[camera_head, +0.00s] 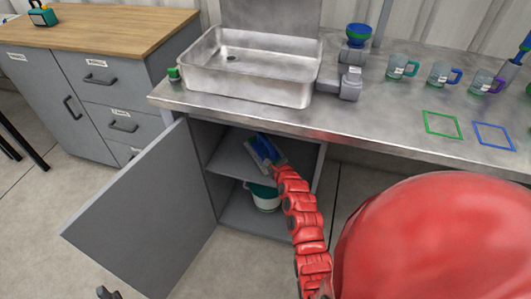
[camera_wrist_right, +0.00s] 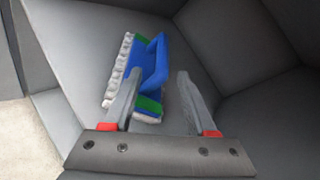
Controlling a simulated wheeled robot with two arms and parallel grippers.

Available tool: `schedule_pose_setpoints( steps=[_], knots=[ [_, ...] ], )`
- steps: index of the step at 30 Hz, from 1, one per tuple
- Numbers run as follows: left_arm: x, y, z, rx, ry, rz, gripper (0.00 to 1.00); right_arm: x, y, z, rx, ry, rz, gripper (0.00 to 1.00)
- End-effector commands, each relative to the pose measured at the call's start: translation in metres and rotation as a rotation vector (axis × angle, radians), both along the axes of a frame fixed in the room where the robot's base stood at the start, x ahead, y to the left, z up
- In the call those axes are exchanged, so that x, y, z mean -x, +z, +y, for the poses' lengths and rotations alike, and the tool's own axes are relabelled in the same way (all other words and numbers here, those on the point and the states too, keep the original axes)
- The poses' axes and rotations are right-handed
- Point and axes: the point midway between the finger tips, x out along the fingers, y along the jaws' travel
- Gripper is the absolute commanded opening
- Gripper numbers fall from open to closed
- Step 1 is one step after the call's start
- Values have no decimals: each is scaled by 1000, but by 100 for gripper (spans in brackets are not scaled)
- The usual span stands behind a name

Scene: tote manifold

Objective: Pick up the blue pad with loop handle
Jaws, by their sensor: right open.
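The blue pad with loop handle (camera_head: 262,146) lies on the upper shelf inside the open cabinet under the sink. In the right wrist view the pad (camera_wrist_right: 118,68) shows blue and green parts and a white fluffy edge, with its blue loop handle (camera_wrist_right: 157,62) on its right side. My right gripper (camera_head: 272,160) reaches into the cabinet. In the wrist view its fingers (camera_wrist_right: 160,74) are open, with the near part of the pad in view between them; I see no grip on it. A small dark tip at the bottom left may be my left gripper (camera_head: 109,293), mostly out of frame.
The grey cabinet door (camera_head: 150,210) stands open to the left. A white and green bucket (camera_head: 265,198) stands on the lower shelf. The steel counter (camera_head: 385,115) above holds a sink (camera_head: 250,65) and several mugs. A wooden-topped drawer unit (camera_head: 100,35) stands at left.

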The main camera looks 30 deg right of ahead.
Motion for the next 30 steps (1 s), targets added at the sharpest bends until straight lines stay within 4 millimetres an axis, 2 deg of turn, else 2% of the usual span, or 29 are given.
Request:
schedule_pose_setpoints(
  steps=[5, 15, 24, 26, 30],
  knots=[
    [0, -3, 0, 0, 0, 0, 50, -9, -3, -3, 2, 2, -3, 57],
    [0, -19, 0, 0, 0, 0, 50, -44, -19, -20, 2, 0, -2, 57],
    [0, -19, 0, 0, 0, 0, 50, -48, -18, -21, 2, -1, -4, 57],
    [0, -19, 0, 0, 0, 0, 50, -48, -18, -21, 1, -1, -4, 48],
    [0, -19, 0, 0, 0, 0, 50, -48, -18, -21, 1, -1, -4, 23]
  ],
)
